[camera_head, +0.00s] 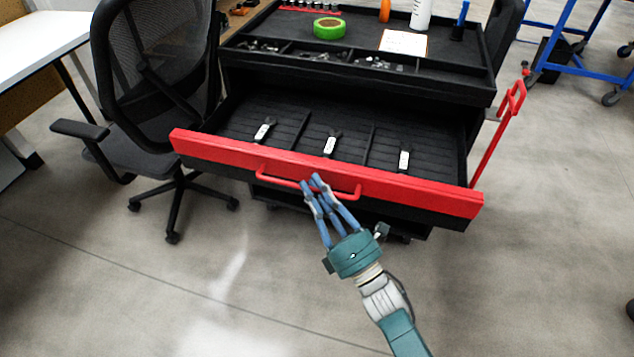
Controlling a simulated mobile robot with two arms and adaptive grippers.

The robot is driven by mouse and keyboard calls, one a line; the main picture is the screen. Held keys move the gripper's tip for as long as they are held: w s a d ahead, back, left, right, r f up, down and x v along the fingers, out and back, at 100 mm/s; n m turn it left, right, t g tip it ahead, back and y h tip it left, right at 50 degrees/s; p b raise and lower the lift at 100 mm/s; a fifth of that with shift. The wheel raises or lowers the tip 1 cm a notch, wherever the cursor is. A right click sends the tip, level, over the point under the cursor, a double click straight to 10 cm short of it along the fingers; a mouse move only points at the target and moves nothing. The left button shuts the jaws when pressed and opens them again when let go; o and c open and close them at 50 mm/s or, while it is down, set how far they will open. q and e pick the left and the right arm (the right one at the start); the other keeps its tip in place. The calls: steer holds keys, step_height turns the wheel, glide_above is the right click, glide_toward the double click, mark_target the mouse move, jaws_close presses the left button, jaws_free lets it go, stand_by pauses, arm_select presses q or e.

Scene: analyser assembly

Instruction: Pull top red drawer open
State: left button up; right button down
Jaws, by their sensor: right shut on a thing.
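The top red drawer (330,171) of the black tool cart is pulled out toward me. Its red front is tilted in the picture, and its dark inside shows dividers and several small white-and-black items. A red bar handle (275,180) runs along the middle of the front. My right gripper (312,184) comes from below, with its blue fingers at the handle, shut on it. The exact finger contact is partly hidden by the fingers themselves. My left gripper is not in view.
The cart top (352,60) holds a green tape roll (329,28), a paper, a white bottle and small parts. A black office chair (155,85) stands close to the drawer's left end. A red side handle (497,135) sticks out at right. Floor in front is clear.

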steer(key=shift+f, duration=0.1)
steer(key=c, duration=1.9)
jaws_free()
steer(key=shift+s+d, duration=0.1)
steer(key=shift+c, duration=0.2)
steer(key=v, duration=1.2)
